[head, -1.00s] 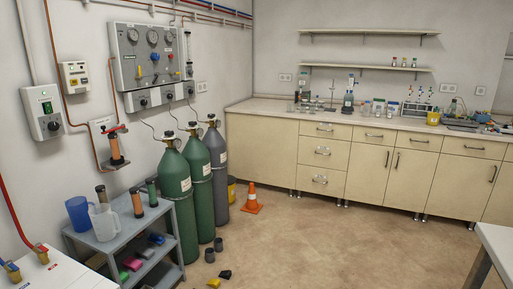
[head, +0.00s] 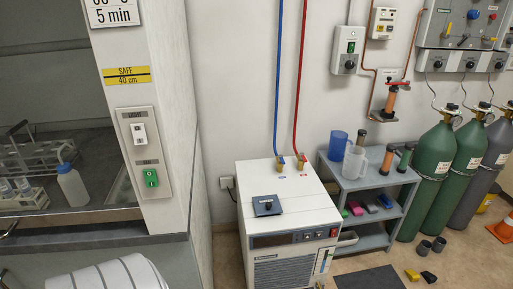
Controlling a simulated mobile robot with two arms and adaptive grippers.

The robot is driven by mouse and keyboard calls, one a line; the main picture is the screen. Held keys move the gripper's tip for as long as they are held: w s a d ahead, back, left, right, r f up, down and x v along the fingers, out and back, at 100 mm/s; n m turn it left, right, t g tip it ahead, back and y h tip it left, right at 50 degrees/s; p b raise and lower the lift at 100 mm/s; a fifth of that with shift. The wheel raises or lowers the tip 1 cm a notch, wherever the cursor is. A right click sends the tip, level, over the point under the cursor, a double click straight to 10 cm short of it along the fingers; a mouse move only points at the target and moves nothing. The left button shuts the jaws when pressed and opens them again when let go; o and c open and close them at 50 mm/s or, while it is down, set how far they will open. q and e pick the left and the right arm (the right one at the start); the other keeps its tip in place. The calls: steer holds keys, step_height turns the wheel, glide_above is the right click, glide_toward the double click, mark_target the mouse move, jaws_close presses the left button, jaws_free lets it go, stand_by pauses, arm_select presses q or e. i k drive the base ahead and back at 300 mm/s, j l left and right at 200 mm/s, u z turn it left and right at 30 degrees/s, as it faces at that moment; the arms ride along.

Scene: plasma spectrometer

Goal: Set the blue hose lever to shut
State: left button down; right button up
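The blue hose (head: 278,80) comes down the wall to a brass valve (head: 281,163) on top of the white chiller unit (head: 258,205). The valve's small lever is too small in the head view to tell which way it is turned. Beside it on the right, the red hose (head: 299,80) ends at a similar brass valve (head: 302,161). Neither of my grippers shows in the head view.
A fume hood with a white post (head: 150,120) stands on the left. A grey shelf cart (head: 370,180) with a blue jug (head: 338,145) stands right of the chiller, then green gas cylinders (head: 432,180). A dark mat (head: 370,279) lies on the floor in front.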

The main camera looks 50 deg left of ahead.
mark_target(281, 159)
steer(key=u, duration=2.45)
steer(key=l+u, duration=0.3)
steer(key=l, duration=0.15)
steer(key=l+u, duration=0.3)
steer(key=l, duration=0.15)
steer(key=l+u, duration=0.25)
steer(key=l, duration=0.25)
steer(key=l+u, duration=0.3)
steer(key=k+l+u, duration=0.3)
steer(key=l, duration=0.2)
steer(key=l+u, duration=0.3)
steer(key=l, duration=0.15)
